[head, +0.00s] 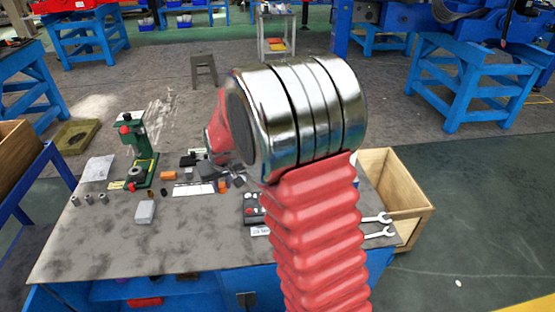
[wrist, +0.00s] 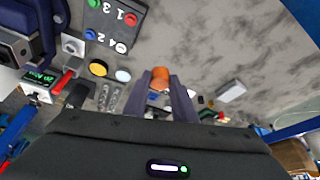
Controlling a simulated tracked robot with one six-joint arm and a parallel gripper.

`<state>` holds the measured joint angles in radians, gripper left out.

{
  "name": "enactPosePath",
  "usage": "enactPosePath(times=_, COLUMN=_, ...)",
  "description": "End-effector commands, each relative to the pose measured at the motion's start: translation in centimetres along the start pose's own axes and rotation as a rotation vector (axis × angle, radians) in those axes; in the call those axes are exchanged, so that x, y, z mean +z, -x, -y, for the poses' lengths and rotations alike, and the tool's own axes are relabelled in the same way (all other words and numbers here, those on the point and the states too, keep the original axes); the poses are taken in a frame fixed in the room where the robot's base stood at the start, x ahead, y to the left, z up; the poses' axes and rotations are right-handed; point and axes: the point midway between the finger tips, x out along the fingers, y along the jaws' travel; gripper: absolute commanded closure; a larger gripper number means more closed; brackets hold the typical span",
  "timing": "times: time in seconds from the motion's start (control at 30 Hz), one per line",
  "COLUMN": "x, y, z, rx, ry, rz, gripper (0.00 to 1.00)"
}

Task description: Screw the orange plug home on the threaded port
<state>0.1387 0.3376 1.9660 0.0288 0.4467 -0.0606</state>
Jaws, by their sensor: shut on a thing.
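In the wrist view, the two dark fingers of my gripper (wrist: 161,82) are shut on the orange plug (wrist: 160,73). The plug shows as a rounded orange piece at the fingertips, with a small pale part just below it. I cannot make out the threaded port, nor tell whether the plug touches it. In the head view my arm's red bellows and metal joint cover the middle of the bench, and the gripper is hidden.
The grey workbench (head: 100,240) carries a green press (head: 143,150), a grey box (head: 145,212), wrenches (head: 376,219) and several small parts. A numbered button box (wrist: 112,27) shows in the wrist view. A wooden crate (head: 408,210) stands at right. The bench's front left is clear.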

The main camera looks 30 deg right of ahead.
Motion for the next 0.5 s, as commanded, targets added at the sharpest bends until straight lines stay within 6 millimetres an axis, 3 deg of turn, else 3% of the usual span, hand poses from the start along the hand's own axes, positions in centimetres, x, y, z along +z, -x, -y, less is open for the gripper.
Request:
enactPosePath(times=0.2, x=-2.2, y=-1.6, z=-6.1, rx=0.03, ry=-0.075, rz=0.001, gripper=0.94)
enactPosePath(times=0.5, x=-3.9, y=-3.4, z=-14.5, rx=0.068, ry=-0.165, rz=0.0, gripper=0.94)
